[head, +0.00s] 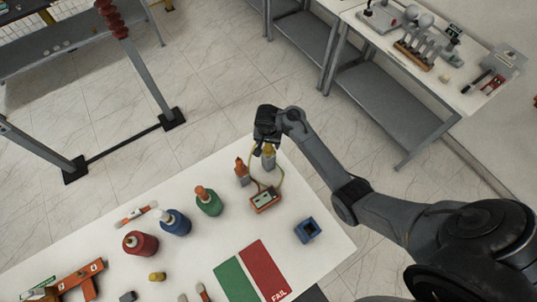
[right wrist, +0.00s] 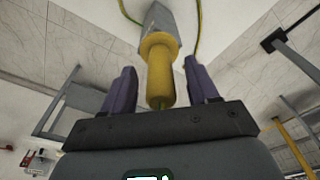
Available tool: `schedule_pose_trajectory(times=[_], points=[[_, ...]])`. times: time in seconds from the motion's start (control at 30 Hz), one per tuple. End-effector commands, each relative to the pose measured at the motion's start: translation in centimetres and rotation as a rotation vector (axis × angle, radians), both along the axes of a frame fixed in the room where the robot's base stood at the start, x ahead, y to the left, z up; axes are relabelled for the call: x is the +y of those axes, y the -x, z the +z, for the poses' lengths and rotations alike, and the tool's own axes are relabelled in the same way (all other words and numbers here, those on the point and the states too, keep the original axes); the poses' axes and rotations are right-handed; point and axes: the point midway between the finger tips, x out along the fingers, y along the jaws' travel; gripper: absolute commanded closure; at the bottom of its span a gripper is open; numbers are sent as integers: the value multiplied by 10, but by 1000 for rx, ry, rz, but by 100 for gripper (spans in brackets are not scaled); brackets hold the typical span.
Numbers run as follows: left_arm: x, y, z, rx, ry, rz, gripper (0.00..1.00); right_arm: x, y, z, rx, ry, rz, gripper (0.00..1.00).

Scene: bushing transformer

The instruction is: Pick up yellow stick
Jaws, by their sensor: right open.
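The yellow stick (head: 268,151) stands upright at the far edge of the white table, its lower part in a grey holder. My right gripper (head: 267,136) is right above it in the head view. In the right wrist view the yellow stick (right wrist: 160,75), with a wider collar, lies between the two open purple fingers of my right gripper (right wrist: 161,82). Gaps show on both sides, so the fingers look clear of it. My left gripper is not in view.
Beside the yellow stick stands an orange-topped stick (head: 241,173) in a grey holder. A small orange meter (head: 265,199) with cables is in front. Green (head: 209,203), blue (head: 175,222) and red (head: 140,244) bottles stand to the left. A blue box (head: 308,230) is to the right.

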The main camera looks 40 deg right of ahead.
Motion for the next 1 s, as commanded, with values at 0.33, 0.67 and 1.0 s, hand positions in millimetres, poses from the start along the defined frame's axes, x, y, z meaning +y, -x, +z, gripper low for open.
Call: schedule_pose_trajectory(times=[0.33, 0.67, 1.0], points=[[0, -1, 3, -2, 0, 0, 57, -2, -2, -22, -1, 0, 0, 41], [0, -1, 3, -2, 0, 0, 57, -2, -2, -22, -1, -1, 0, 68], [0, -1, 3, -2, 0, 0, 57, -2, -2, -21, -1, 0, 0, 100]])
